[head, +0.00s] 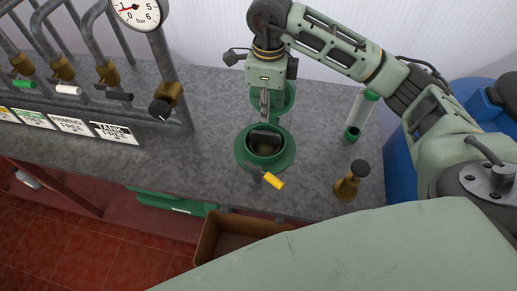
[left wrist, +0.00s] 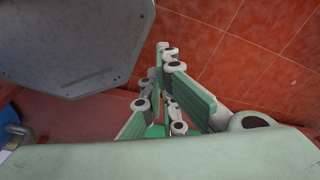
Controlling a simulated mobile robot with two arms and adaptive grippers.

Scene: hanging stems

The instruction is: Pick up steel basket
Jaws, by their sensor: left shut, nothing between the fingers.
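My right gripper (head: 265,118) points down over the round green housing (head: 288,155) on the grey bench. Its fingers reach to the housing's open mouth, and their gap is too small to judge. A grey piece (head: 266,138) shows in the dark mouth below the fingers. I cannot tell whether it is the steel basket or part of the gripper. No basket can be made out clearly. A green round part (head: 288,96) stands behind the fingers. My left gripper (left wrist: 166,52) shows only in the left wrist view, shut and empty, above the red tiled floor.
A yellow handle (head: 274,181) sticks out at the housing's front. A brass fitting (head: 350,182) and a green-ended clear tube (head: 361,115) stand to the right. Pipes with brass valves (head: 108,72) and a gauge (head: 137,10) fill the left. A brown bin (head: 210,243) is below the bench edge.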

